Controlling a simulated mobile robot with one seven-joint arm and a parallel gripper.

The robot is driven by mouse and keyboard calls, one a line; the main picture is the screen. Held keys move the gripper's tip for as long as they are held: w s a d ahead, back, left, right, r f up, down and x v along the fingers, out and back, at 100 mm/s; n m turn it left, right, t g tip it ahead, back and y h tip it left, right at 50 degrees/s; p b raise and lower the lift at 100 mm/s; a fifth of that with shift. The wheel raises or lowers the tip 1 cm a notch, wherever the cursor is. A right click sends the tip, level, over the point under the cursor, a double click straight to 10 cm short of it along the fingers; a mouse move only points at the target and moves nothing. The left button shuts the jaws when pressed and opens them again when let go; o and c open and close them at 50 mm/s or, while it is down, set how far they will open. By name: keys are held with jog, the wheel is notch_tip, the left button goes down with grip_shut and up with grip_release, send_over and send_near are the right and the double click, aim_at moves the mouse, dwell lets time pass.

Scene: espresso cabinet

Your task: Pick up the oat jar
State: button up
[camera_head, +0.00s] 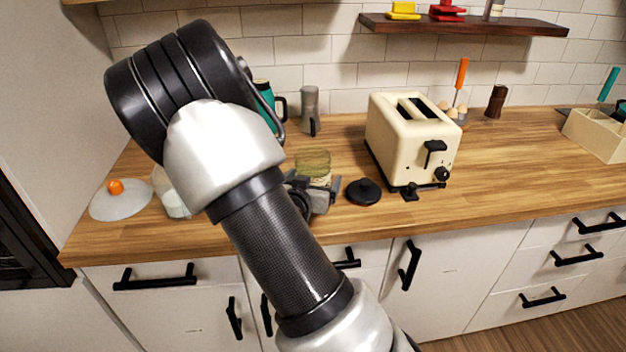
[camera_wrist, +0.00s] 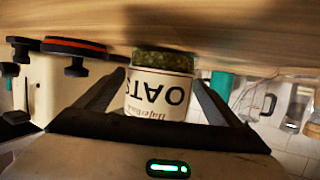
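The oat jar (camera_head: 313,163) is a small glass jar with a greenish upper part, standing on the wooden counter. My gripper (camera_head: 312,194) is in front of it and low, partly hiding it. In the wrist view, which is upside down, the jar (camera_wrist: 158,95) shows a white label reading OATS. The fingers of my gripper (camera_wrist: 160,82) lie on either side of the jar and look open, with narrow gaps beside the label. Contact at the fingertips is not clear. The end of the jar nearest the gripper body is hidden.
A black lid (camera_head: 364,191) lies right of the jar, near the cream toaster (camera_head: 408,135). A grey metal pot (camera_head: 310,108) and a teal mug (camera_head: 265,95) stand behind. A glass lid with an orange knob (camera_head: 120,200) is at left. The counter's front edge is close.

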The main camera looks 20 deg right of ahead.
jog(key=c, duration=1.4)
